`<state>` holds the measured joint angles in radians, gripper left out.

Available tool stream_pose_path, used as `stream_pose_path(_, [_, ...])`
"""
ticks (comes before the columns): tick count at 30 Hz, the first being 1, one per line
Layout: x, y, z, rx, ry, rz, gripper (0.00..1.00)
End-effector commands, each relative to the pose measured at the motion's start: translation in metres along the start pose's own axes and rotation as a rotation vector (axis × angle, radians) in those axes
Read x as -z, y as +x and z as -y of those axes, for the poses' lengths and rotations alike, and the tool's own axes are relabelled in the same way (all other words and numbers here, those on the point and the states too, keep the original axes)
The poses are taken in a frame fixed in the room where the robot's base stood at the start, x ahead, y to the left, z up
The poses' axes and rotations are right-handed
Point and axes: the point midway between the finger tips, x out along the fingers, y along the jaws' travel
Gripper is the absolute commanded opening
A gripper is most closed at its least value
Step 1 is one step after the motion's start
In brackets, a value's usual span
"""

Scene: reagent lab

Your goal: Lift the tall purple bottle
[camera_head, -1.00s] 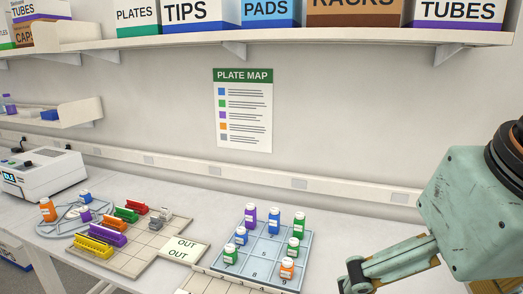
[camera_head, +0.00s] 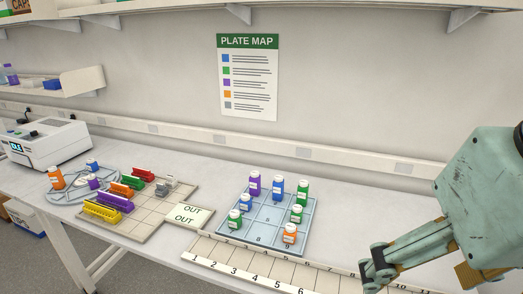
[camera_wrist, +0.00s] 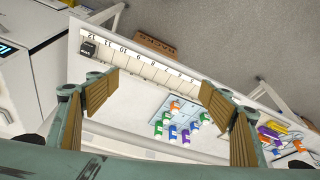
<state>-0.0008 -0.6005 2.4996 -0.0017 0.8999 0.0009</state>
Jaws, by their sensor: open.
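The tall purple bottle (camera_head: 255,184) has a white cap and label. It stands upright at the back left of the blue numbered tray (camera_head: 265,215). A tall blue bottle (camera_head: 277,188) stands to its right and a short blue bottle (camera_head: 245,203) in front of it. In the wrist view the purple bottle (camera_wrist: 185,136) is small and far, at the edge of the bottle group. My gripper (camera_head: 377,268) is to the right of the tray, well apart from the bottle. In the wrist view its fingers (camera_wrist: 157,88) are spread with nothing between them.
Green bottles (camera_head: 302,192) and an orange bottle (camera_head: 290,233) share the tray. A numbered strip (camera_head: 250,262) runs along the bench front. A grid board with coloured racks (camera_head: 115,202) and an OUT plate (camera_head: 188,213) lie left. The bench behind the tray is clear.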

Motion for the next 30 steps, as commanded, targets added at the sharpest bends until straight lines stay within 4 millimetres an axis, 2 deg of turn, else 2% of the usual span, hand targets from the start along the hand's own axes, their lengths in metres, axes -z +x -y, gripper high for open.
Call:
stream_pose_path(1, [0.0, 0.0, 0.0, 0.0, 0.0, 0.0, 0.69])
stream_pose_path(11, [0.0, 0.0, 0.0, 0.0, 0.0, 0.0, 0.4])
stream_pose_path(23, [0.003, 0.0, 0.0, -0.001, 0.001, 0.0, 0.4])
stream_pose_path(30, [0.025, -0.002, 0.0, -0.006, 0.012, 0.005, 0.4])
